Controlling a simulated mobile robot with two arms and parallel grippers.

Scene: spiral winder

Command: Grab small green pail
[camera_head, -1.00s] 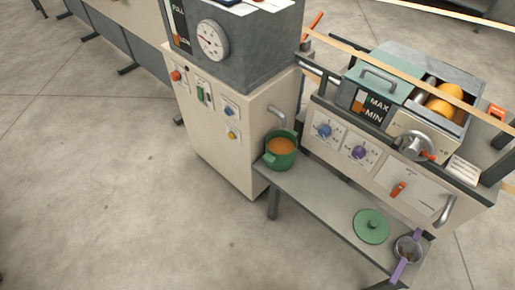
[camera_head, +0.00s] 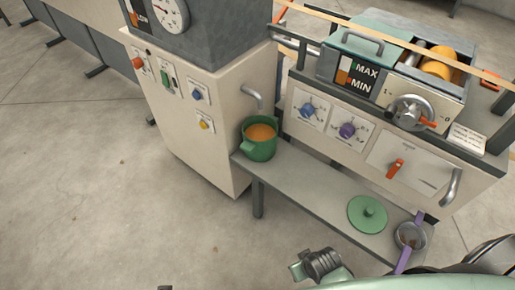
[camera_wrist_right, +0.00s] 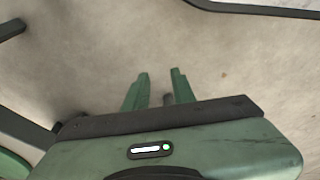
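The small green pail (camera_head: 260,148), with orange contents and side handles, stands upright on the left end of a low grey shelf (camera_head: 310,186), under a bent grey pipe (camera_head: 252,95). My right gripper shows in the right wrist view (camera_wrist_right: 159,88). Its two green fingers are apart with nothing held between them, and bare floor shows beyond. In the head view, part of my right arm is low in the picture, in front of the shelf and well away from the pail. My left gripper is not clearly in view.
A green lid (camera_head: 367,213) and a small pan with a purple handle (camera_head: 409,237) are toward the shelf's right end. A beige cabinet (camera_head: 195,120) stands left of the pail. The winder's control panel (camera_head: 345,130) rises behind the shelf. The floor at left is clear.

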